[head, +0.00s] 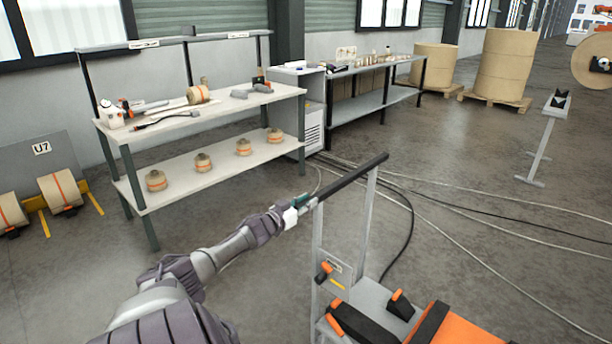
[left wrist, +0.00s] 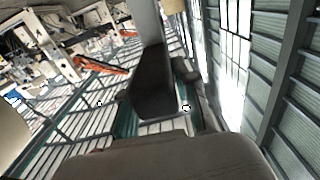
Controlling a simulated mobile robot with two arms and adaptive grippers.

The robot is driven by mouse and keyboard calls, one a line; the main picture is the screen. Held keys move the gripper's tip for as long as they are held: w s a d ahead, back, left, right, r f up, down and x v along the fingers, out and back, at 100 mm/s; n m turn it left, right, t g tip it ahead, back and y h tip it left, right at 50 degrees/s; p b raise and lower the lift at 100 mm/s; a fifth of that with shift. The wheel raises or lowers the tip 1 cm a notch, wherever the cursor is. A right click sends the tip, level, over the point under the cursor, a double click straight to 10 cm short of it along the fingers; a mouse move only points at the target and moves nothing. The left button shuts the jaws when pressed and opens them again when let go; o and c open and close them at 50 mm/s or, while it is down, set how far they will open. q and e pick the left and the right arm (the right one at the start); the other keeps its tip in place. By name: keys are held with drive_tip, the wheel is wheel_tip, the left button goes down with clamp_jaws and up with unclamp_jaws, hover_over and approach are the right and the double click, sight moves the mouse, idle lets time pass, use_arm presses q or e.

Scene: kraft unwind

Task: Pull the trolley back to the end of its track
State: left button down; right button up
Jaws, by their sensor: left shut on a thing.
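The trolley (head: 366,293) stands at the bottom middle of the head view. It has a grey upright frame, a black handle bar (head: 352,177) across the top, and orange and black parts on its low grey deck. My left gripper (head: 304,204) is shut on the left, near end of the handle bar, with my arm reaching in from the lower left. In the left wrist view the dark bar (left wrist: 154,88) shows close up between the teal-edged fingers. My right gripper is out of view. The trolley's track and its ends cannot be made out.
A two-shelf workbench (head: 222,106) with tools and paper rolls stands behind the arm. A second bench (head: 370,104) and large paper rolls (head: 507,65) are at the back. Cables (head: 470,222) lie on the floor right of the trolley.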

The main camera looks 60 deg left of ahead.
use_arm(q)
drive_tip(key=shift+a, duration=0.25)
drive_tip(key=c, duration=1.2)
unclamp_jaws()
drive_tip(key=shift+r, duration=0.1)
drive_tip(key=o, duration=0.3)
drive_tip(key=shift+a, duration=0.15)
drive_tip(key=shift+o, duration=0.2)
drive_tip(key=shift+s+d+f, duration=0.25)
drive_tip(key=shift+s, duration=0.2)
drive_tip(key=v, duration=1.1)
drive_tip(key=shift+r, duration=0.1)
